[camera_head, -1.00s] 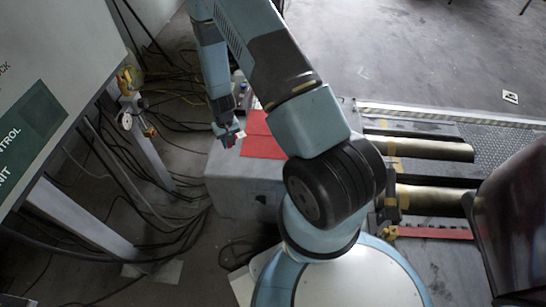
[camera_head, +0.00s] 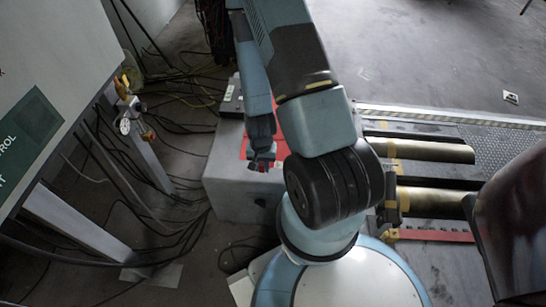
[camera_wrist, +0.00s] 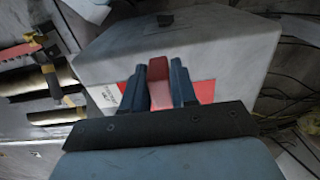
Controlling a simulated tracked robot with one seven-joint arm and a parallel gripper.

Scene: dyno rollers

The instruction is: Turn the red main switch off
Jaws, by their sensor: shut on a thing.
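My gripper (camera_head: 262,165) hangs over a grey box (camera_head: 230,192), above the near edge of a red panel (camera_head: 244,148) on its top. In the wrist view, its two dark blue fingers (camera_wrist: 159,84) are shut on a red block (camera_wrist: 158,75). The block points away from my wrist. I cannot tell whether this block is the main switch or whether it is fixed to anything. Behind the fingers are the grey box (camera_wrist: 215,48), part of the red panel (camera_wrist: 206,92) and a white label (camera_wrist: 106,95).
A control cabinet (camera_head: 60,60) stands at left, with a gauge (camera_head: 125,126) on a nearby post. Black cables (camera_head: 165,190) cover the floor between them and the box. Brass-coloured rollers (camera_head: 430,150) lie at right.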

